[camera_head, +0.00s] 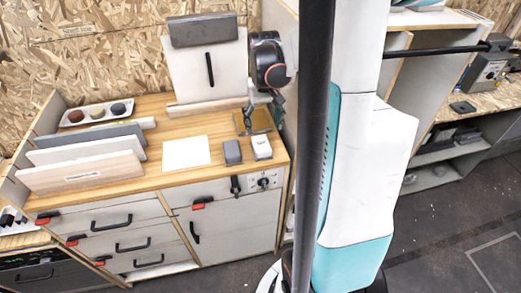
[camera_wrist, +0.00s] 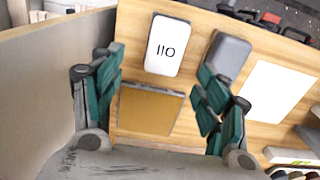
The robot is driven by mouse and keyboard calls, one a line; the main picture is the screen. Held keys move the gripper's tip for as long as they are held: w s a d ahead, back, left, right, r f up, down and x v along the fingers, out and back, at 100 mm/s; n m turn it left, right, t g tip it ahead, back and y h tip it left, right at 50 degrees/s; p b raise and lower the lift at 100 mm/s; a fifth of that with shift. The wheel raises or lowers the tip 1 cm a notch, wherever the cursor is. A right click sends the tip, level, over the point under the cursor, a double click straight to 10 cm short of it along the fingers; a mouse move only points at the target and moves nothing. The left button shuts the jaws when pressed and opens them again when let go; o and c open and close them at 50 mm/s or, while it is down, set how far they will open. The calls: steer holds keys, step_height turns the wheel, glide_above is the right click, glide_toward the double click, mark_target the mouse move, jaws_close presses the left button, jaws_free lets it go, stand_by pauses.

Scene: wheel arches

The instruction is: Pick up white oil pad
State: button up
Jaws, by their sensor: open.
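The white oil pad (camera_head: 262,147) is a small white block at the front right of the wooden worktop. In the wrist view the white oil pad (camera_wrist: 165,60) lies flat near the top, its "OIL" lettering upside down. My gripper (camera_head: 261,108) is above the worktop, behind the pad in the head view. In the wrist view my gripper (camera_wrist: 161,78) has its fingers spread wide with nothing between them. The pad is ahead of the fingers, and no contact shows.
A grey block (camera_wrist: 228,55) lies right of the pad, partly behind the right finger. A brownish square plate (camera_wrist: 150,110) lies below the pad. A white sheet (camera_head: 186,153) lies left of the blocks. A side panel (camera_wrist: 50,60) stands close to the left finger.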

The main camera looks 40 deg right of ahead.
mark_target(261, 143)
step_height(261, 143, down, 4)
steer(key=shift+r+b, duration=0.2)
steer(key=shift+b, duration=0.2)
steer(key=f, duration=0.1)
steer(key=f+b, duration=0.1)
steer(key=f, duration=0.1)
steer(key=a+f+b, duration=0.1)
steer(key=f, duration=0.1)
steer(key=shift+f, duration=0.1)
steer(key=c, duration=1.2)
